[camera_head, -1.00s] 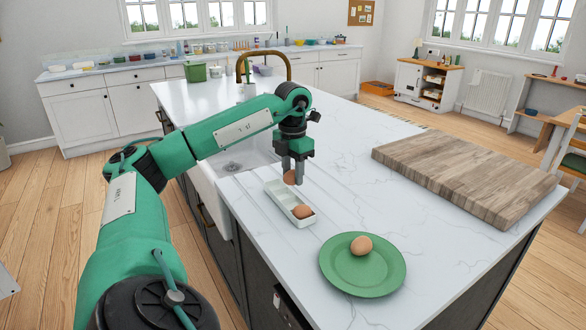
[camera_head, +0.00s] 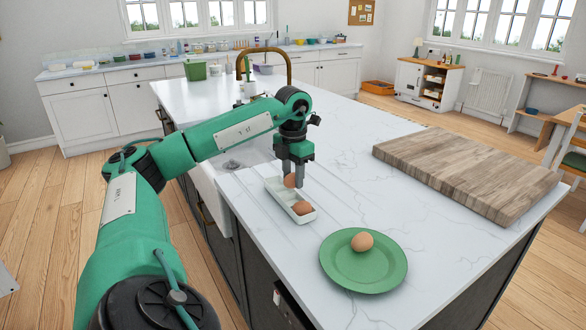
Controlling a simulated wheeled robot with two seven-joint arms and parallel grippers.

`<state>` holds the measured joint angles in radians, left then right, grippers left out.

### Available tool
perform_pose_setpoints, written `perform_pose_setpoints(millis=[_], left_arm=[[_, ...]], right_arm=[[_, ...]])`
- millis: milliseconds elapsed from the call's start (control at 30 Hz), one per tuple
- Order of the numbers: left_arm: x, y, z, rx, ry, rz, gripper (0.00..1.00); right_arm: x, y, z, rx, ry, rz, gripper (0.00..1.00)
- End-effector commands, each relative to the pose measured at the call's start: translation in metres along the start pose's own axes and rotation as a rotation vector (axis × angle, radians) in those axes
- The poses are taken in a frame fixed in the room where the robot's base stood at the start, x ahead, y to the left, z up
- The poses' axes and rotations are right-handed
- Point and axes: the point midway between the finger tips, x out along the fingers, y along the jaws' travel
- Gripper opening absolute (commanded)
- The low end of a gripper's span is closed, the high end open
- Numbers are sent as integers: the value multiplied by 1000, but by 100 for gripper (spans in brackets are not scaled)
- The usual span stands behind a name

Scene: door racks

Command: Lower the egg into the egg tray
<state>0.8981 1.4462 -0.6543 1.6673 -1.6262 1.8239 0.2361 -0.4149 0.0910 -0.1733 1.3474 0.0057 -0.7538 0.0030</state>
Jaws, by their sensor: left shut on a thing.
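My left gripper (camera_head: 293,181) points down over the white egg tray (camera_head: 307,217) and is shut on a brown egg (camera_head: 289,181). The held egg is at the tray's far half, its lower part at about rim level; whether it touches the tray's bottom cannot be told. Another brown egg (camera_head: 302,208) sits in the near end of the tray. A third egg (camera_head: 362,242) rests on a green plate (camera_head: 343,274) nearer the front. My right gripper is not in view.
The tray stands on the white marble island (camera_head: 350,190), beside the sink (camera_head: 232,165). A thick wooden board (camera_head: 465,172) lies to the right. A brass tap (camera_head: 264,53) arches behind my arm. The counter between tray and board is clear.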

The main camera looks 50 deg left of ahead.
Motion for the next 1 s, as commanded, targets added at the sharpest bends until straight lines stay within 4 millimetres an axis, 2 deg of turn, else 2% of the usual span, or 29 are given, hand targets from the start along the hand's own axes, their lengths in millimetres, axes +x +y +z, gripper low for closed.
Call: perform_pose_setpoints(millis=[1000], left_arm=[[10, 0, 0, 0, 0, 0, 28]], right_arm=[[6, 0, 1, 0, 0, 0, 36]])
